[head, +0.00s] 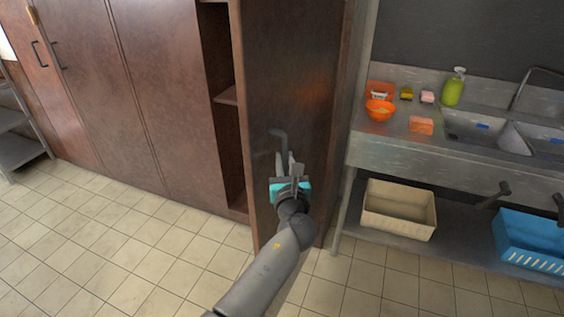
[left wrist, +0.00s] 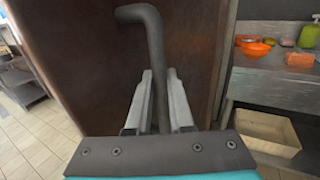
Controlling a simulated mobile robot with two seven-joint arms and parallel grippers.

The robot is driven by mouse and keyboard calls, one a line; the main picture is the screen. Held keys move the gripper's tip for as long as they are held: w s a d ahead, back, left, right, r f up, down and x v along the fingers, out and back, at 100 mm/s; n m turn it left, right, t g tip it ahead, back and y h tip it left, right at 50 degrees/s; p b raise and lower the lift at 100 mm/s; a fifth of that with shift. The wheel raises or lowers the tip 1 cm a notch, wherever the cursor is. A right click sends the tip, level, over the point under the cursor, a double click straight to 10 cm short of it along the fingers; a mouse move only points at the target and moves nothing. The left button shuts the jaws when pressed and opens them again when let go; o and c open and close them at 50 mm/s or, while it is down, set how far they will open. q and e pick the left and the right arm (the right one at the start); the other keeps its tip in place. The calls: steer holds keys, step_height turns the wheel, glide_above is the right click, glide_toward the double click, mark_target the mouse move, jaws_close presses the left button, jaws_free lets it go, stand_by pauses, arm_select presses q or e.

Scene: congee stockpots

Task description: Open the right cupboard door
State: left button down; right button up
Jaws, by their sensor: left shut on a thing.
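The right cupboard door (head: 290,90) is a dark brown panel standing partly open. A gap on its left shows the cupboard's inside (head: 226,125) with a shelf. Its dark bar handle (head: 278,138) also shows in the left wrist view (left wrist: 148,30), where its bent upper end stands above the fingers. My left gripper (head: 290,172) is at the door face, its fingers on either side of the handle's upright bar in the left wrist view (left wrist: 160,100). It is shut on the handle. The handle's lower part is hidden by the gripper. My right gripper is not in view.
Closed brown cupboard doors (head: 120,80) stand left. A metal sink counter (head: 400,148) stands right of the door, with an orange bowl (head: 380,110) and green bottle (head: 454,88). Below are a beige bin (head: 398,208) and blue basket (head: 530,243). Tiled floor (head: 130,240) is clear at left.

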arm_select(q)
steer(key=shift+d+r, duration=0.15)
steer(key=shift+d, duration=0.2)
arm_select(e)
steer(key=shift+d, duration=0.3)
arm_select(q)
steer(key=shift+a, duration=0.1)
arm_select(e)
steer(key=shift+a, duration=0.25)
arm_select(q)
steer(key=c, duration=0.9)
jaws_free()
steer(key=shift+o, duration=0.5)
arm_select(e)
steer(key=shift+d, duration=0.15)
arm_select(q)
steer(key=s+d+p, duration=0.2)
steer(key=s, duration=1.3)
steer(key=shift+d, duration=0.2)
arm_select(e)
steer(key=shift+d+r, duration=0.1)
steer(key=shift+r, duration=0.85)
